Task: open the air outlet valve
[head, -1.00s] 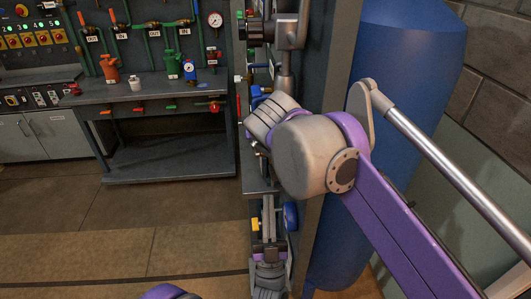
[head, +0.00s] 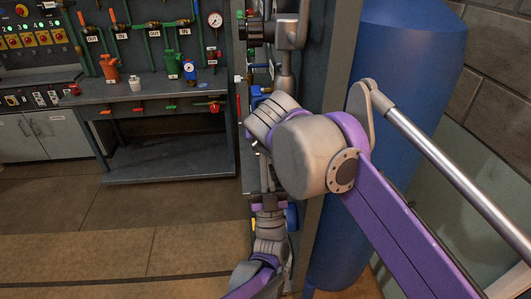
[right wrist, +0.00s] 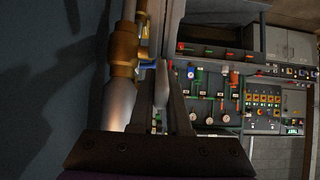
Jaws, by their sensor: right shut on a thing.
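In the right wrist view, which is upside down, a brass valve (right wrist: 125,50) sits on a vertical pipe with a small blue lever (right wrist: 149,67) at its side. My right gripper (right wrist: 163,75) is shut at this lever; the exact contact is hard to see in the dark. In the head view, blue valve parts (head: 261,91) show just above my right wrist, whose fingers are hidden behind my own arm. My left gripper (head: 268,190) points upward below it, beside the panel's edge; its fingers are too small to judge.
A large blue tank (head: 405,60) stands on the right behind my right arm. A workbench (head: 155,92) with labelled pipes, gauges and small valves is at the back left. A blue knob (head: 292,216) and a yellow part (head: 253,224) are near my left gripper. The floor at left is clear.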

